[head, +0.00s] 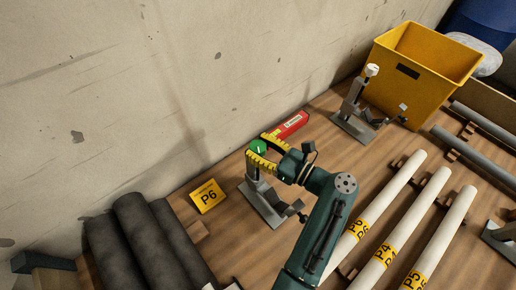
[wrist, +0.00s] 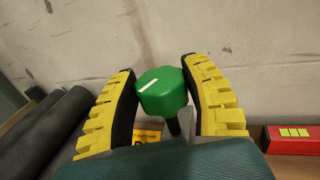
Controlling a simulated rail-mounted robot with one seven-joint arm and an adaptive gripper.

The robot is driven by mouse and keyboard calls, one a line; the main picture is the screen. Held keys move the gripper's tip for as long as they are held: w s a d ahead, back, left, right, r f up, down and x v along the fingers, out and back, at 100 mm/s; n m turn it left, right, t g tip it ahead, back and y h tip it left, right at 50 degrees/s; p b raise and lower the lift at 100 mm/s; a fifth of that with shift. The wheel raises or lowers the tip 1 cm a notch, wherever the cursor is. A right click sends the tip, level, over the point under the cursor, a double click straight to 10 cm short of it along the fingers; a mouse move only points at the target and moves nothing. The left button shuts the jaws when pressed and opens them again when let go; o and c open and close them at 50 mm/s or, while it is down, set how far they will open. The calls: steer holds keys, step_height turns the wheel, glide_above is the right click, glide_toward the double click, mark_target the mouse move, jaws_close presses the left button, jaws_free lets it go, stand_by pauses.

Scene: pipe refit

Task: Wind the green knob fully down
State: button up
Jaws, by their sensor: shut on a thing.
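The green knob (head: 258,147) sits on top of a grey clamp stand (head: 264,203) on the wooden bench, near the wall. The arm hides part of the stand.
A red box (head: 291,125) lies just behind my gripper. A yellow P6 sign (head: 208,196) and dark pipes (head: 150,238) are to the left. A second clamp stand (head: 356,108) with a white knob and a yellow bin (head: 418,70) stand behind right. White labelled pipes (head: 412,228) lie right.

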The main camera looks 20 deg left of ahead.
steer(key=shift+f+n+g+b, duration=0.1)
steer(key=shift+n+g+b, duration=0.45)
steer(key=shift+g, duration=0.45)
steer(key=o, duration=1.2)
steer(key=d, duration=1.2)
steer(key=shift+s, duration=0.35)
